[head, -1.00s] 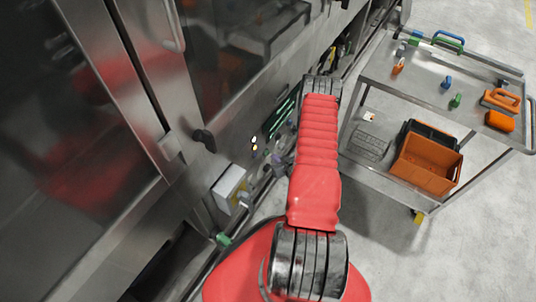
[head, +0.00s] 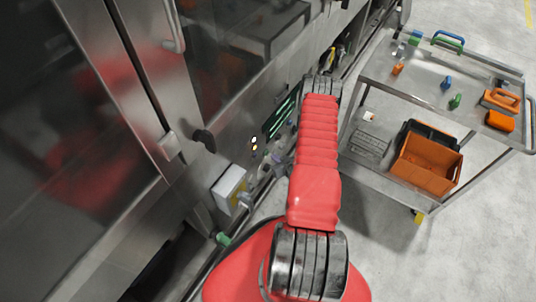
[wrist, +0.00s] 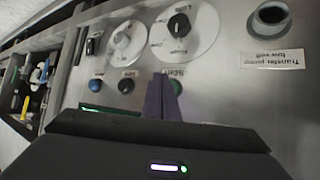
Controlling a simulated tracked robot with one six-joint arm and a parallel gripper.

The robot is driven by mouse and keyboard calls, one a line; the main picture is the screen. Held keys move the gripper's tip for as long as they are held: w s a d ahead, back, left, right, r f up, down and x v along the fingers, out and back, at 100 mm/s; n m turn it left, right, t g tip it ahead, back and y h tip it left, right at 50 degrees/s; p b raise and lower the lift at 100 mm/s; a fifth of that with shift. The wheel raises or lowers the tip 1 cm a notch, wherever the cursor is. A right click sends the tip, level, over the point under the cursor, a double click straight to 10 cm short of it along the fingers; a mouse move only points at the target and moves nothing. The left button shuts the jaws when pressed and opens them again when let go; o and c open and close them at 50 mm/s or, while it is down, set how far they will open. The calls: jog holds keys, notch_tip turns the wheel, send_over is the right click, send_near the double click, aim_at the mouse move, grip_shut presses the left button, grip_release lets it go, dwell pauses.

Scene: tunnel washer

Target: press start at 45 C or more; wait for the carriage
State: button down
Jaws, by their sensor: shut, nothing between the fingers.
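In the wrist view the shut, empty fingers of my gripper (wrist: 163,97) point at the panel, with their tips just below the START label. A round button (wrist: 176,86) shows beside the right fingertip, partly covered by it. I cannot tell whether the fingers touch it. In the head view the lit display (head: 281,115) carries green lines too small to read, so the temperature cannot be told. Two small lit lamps (head: 254,143) sit below it. My gripper is mostly hidden behind my arm there. No carriage can be made out.
The wrist view shows a blue button (wrist: 95,85), a black button (wrist: 127,85), a rotary knob (wrist: 179,25) and a round port (wrist: 271,17) nearby. A steel cart (head: 408,92) with tools and an orange bin (head: 427,163) stands at right. Floor beyond it is clear.

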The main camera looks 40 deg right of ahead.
jog(key=shift+w, duration=0.1)
jog(key=shift+w+a, duration=0.15)
jog(key=shift+w, duration=0.2)
jog(key=shift+w+a, duration=0.1)
jog(key=shift+w, duration=0.35)
dwell(1.1)
dwell(0.3)
jog(key=shift+s+d, duration=0.25)
jog(key=shift+s, duration=0.65)
